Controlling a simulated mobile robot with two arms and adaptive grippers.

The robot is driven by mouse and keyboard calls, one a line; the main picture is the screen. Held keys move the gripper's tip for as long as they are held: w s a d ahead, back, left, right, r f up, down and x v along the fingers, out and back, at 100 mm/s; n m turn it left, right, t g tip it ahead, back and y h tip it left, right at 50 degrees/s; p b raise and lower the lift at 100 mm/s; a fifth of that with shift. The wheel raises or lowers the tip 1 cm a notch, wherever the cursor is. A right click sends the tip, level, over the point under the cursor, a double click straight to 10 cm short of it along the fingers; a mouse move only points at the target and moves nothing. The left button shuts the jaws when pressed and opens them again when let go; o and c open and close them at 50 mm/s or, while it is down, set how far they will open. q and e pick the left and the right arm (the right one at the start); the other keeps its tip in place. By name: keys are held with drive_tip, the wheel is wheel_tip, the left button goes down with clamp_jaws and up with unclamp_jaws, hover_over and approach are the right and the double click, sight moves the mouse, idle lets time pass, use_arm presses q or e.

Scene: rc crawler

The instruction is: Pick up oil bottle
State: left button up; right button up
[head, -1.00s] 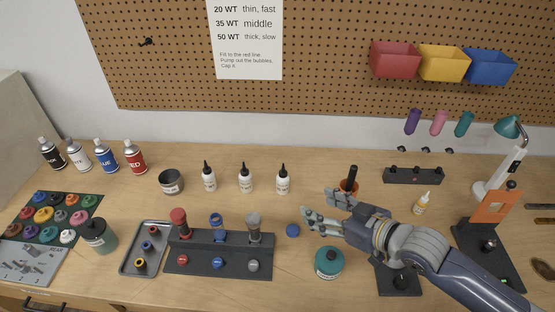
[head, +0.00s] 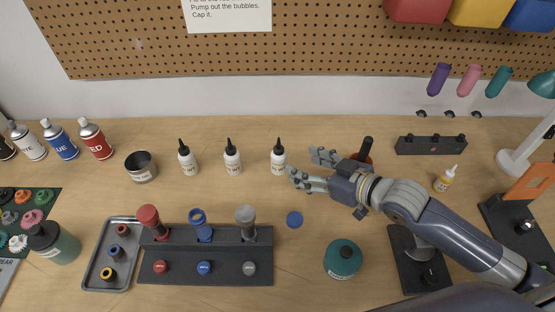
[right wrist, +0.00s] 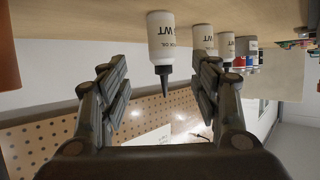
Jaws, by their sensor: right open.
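Three white oil bottles with black pointed caps stand upright in a row on the table: a left one (head: 188,158), a middle one (head: 232,157) and a right one (head: 278,157). My right gripper (head: 306,170) is open and empty just to the right of the right bottle, its fingers pointing left towards it. In the right wrist view, the nearest bottle (right wrist: 161,40) appears upside down, beyond and between the two open fingers (right wrist: 163,85). The fingers look apart from it. Its label reads partly "WT". My left gripper is not in view.
A dark grey stand (head: 205,262) holds shock parts in front, beside a metal tray (head: 92,272). A blue cap (head: 294,219) and a teal jar (head: 343,259) lie below my right arm. A small yellow-labelled bottle (head: 446,178) stands to the right.

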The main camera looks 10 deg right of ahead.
sight(284, 159)
drive_tip(key=p+x, duration=0.1)
drive_tip(key=x, duration=0.4)
drive_tip(key=shift+s+a+r, duration=0.1)
drive_tip(key=shift+r, duration=0.05)
drive_tip(key=shift+w+a+f+p, duration=0.2)
drive_tip(key=shift+w+a+p, duration=0.15)
drive_tip(key=shift+w, duration=0.15)
drive_tip(key=x, duration=0.4)
drive_tip(key=shift+f+p, duration=0.1)
drive_tip(key=shift+p, duration=0.3)
drive_tip(key=c, duration=1.2)
